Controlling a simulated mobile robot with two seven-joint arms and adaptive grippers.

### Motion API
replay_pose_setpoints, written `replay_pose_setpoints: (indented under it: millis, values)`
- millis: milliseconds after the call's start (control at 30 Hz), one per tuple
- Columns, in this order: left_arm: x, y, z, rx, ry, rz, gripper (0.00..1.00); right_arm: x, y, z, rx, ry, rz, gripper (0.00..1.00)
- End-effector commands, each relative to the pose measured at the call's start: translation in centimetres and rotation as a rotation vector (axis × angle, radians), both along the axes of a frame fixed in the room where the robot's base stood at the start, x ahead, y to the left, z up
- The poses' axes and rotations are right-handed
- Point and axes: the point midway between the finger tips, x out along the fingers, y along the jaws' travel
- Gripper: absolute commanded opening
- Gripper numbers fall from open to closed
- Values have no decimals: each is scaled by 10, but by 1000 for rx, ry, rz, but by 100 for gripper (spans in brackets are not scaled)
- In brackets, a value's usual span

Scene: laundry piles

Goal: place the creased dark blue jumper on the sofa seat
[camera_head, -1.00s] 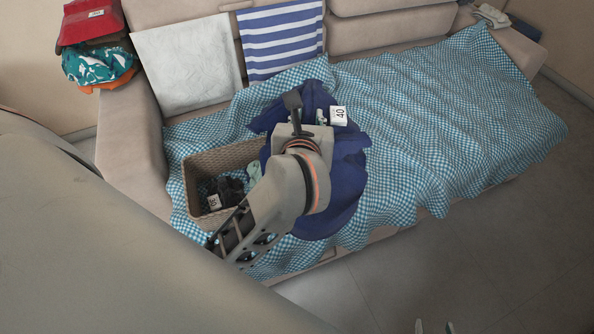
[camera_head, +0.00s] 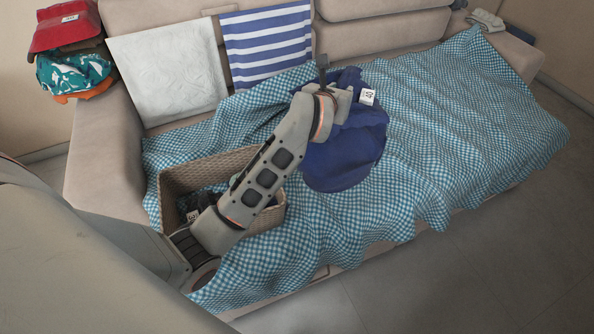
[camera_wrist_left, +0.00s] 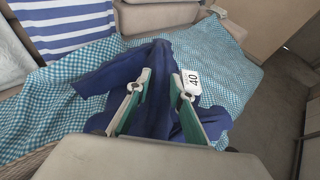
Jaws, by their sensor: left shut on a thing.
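The dark blue jumper (camera_head: 345,160) hangs bunched and creased from my left gripper (camera_head: 352,93), over the checked throw on the sofa seat (camera_head: 420,150). I cannot tell whether its lower part touches the throw. A white tag marked 40 (camera_head: 367,97) shows at its top. In the left wrist view, the two fingers of my left gripper (camera_wrist_left: 162,80) have the jumper's fabric (camera_wrist_left: 158,62) between them, and a sleeve spreads to the left. My wrist hides part of the jumper in the head view. My right gripper is not in view.
A wicker basket (camera_head: 215,168) with dark clothes stands on the seat's left part, under my left forearm. A white cloth (camera_head: 170,75) and a striped towel (camera_head: 268,45) hang on the backrest. Folded clothes (camera_head: 72,55) sit on the left armrest. The throw's right half is clear.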

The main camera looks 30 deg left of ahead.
Motion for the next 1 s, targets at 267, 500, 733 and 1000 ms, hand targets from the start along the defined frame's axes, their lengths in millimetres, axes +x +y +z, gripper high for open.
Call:
replay_pose_setpoints:
  millis: [267,500,733,1000]
  values:
    - [-2,0,-73,2,13,0,0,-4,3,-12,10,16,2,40]
    - [-2,0,-124,0,12,1,0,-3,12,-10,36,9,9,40]
    - [0,0,-138,0,2,0,0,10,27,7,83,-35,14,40]
    - [-2,0,-182,0,10,1,0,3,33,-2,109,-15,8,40]
